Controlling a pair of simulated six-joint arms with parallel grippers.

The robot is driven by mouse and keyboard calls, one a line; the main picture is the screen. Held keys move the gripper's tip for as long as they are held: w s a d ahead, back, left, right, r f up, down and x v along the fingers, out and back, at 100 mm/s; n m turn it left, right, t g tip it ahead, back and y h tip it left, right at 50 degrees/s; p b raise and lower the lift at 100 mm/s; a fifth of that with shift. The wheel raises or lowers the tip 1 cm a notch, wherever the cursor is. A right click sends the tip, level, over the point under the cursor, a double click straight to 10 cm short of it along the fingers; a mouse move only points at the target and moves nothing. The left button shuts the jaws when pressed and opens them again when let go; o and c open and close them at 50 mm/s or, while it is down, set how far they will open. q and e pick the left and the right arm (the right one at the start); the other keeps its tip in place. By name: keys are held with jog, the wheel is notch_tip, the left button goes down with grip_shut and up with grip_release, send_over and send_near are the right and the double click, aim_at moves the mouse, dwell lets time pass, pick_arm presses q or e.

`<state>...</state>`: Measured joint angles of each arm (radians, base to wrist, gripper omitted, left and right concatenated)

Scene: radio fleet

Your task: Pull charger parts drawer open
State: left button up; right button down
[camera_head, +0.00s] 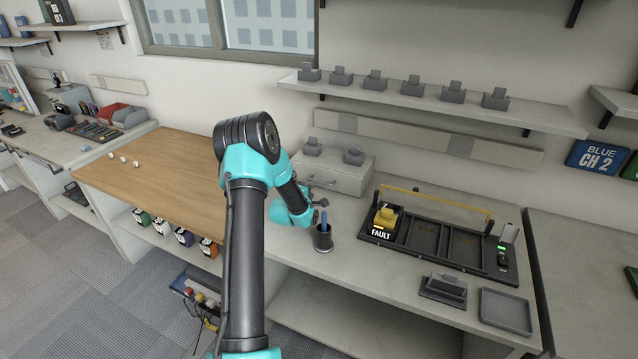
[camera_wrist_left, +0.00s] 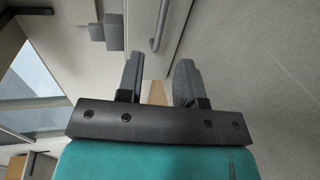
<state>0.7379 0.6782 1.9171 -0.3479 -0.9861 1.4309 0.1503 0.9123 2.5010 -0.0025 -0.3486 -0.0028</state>
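The charger parts drawer is a pale grey drawer box (camera_head: 340,179) on the workbench against the wall. It has a bar handle (camera_head: 322,183) on its front, and it looks closed. In the left wrist view the curved metal handle (camera_wrist_left: 161,28) shows on the drawer front (camera_wrist_left: 139,22), beyond the fingertips. My left gripper (camera_head: 319,203) is just in front of the drawer, beside the handle. In the left wrist view its two dark fingers (camera_wrist_left: 158,77) are apart with nothing between them. My right gripper is not in view.
A dark cup (camera_head: 322,239) with a blue-handled tool stands close below my left gripper. A black charging tray (camera_head: 424,240) with a yellow FAULT radio (camera_head: 383,219) is to the right. A shelf (camera_head: 430,103) hangs above.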

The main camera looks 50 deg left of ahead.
aim_at(330, 171)
pick_arm(q)
jog(key=x, duration=0.9)
jog(key=shift+w+a, duration=0.15)
jog(key=shift+w, duration=0.05)
grip_shut()
